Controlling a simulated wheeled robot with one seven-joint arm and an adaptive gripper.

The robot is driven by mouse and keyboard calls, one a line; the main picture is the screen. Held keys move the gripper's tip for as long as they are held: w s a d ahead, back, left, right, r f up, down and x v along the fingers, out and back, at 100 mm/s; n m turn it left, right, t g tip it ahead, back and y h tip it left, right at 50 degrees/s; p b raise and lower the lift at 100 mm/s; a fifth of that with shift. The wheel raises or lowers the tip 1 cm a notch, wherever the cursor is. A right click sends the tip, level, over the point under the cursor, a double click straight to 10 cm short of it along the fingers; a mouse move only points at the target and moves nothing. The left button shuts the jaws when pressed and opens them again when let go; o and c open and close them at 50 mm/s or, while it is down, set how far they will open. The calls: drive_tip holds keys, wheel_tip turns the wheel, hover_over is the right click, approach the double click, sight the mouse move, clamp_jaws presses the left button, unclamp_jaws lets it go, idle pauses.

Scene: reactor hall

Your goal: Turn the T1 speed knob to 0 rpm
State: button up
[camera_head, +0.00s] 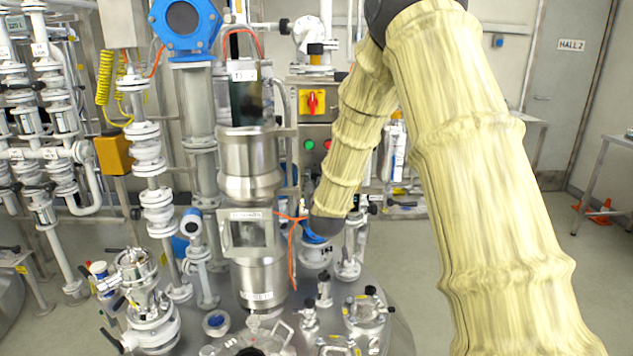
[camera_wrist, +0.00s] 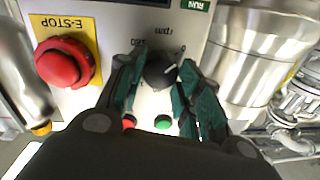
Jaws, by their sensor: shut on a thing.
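The T1 speed knob (camera_wrist: 157,74) is a round black knob with a light pointer line, on a light panel in the wrist view. The picture is upside down, with "rpm" and a partly hidden number beside the knob. The pointer slants to the upper right in this picture. My gripper (camera_wrist: 160,80) has its two dark green fingers on either side of the knob, shut on it. The fingers hide part of the scale, so I cannot read the setting. In the head view my arm covers the area, and neither knob nor gripper shows.
In the wrist view a red E-STOP button (camera_wrist: 65,62) on a yellow plate sits left of the knob. A red button (camera_wrist: 128,122) and a green button (camera_wrist: 163,121) lie close below my fingers. A steel vessel (camera_wrist: 258,50) stands right of the panel.

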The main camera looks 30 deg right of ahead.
drive_tip(key=shift+s+f, duration=0.15)
drive_tip(key=shift+f, duration=0.15)
drive_tip(key=o, duration=0.9)
drive_tip(key=shift+o, duration=0.7)
drive_tip(key=shift+r, duration=0.1)
drive_tip(key=shift+r, duration=0.1)
drive_tip(key=v, duration=1.2)
